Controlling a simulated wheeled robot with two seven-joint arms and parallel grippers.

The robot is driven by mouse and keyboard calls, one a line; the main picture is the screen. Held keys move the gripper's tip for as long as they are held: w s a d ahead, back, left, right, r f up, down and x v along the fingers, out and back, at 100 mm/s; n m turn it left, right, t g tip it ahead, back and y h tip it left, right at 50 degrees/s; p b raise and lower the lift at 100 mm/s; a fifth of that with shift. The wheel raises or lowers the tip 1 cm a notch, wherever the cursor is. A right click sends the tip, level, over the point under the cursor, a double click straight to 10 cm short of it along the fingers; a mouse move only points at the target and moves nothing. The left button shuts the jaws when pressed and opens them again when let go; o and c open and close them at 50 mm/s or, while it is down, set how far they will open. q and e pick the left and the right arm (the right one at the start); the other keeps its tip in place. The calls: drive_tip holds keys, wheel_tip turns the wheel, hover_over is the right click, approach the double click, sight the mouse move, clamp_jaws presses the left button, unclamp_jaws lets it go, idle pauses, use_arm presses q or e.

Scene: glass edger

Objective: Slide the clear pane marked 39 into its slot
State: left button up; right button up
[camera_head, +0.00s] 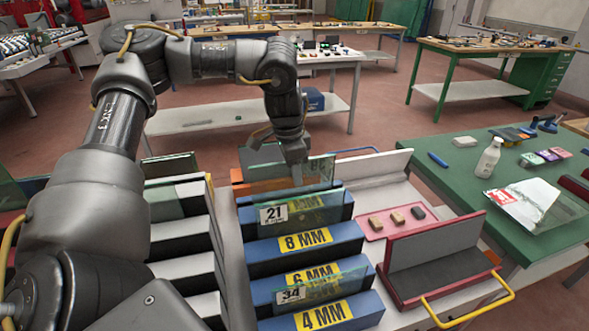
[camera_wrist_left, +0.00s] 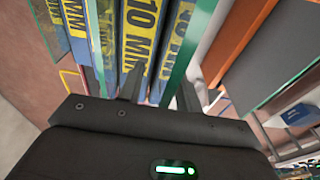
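My left gripper (camera_head: 296,178) reaches down behind the back of the blue slotted rack (camera_head: 262,250). Its fingers (camera_wrist_left: 158,92) are apart, with the edge of a greenish clear pane (camera_wrist_left: 188,60) between them, nearer the right finger. In the head view this seems to be the upright pane (camera_head: 321,168) behind the back bar. No number shows on it, and I see no 39 anywhere. A pane marked 21 (camera_head: 322,208) stands before the back bar, whose label reads 10 MM (camera_wrist_left: 143,45) in the wrist view. A pane marked 34 (camera_head: 345,285) stands between the 6 MM and 4 MM bars. My right gripper is out of view.
A black-and-white slotted rack (camera_head: 180,232) stands at left. At right are a red tray with small blocks (camera_head: 372,228) and a red-framed fixture with a yellow handle (camera_head: 440,245). The green table (camera_head: 425,185) holds a bottle (camera_head: 489,158) and a glass sheet (camera_head: 560,208).

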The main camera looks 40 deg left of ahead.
use_arm(q)
wheel_tip(320, 180, up, 11)
drive_tip(key=s, duration=0.1)
drive_tip(key=shift+a, duration=0.3)
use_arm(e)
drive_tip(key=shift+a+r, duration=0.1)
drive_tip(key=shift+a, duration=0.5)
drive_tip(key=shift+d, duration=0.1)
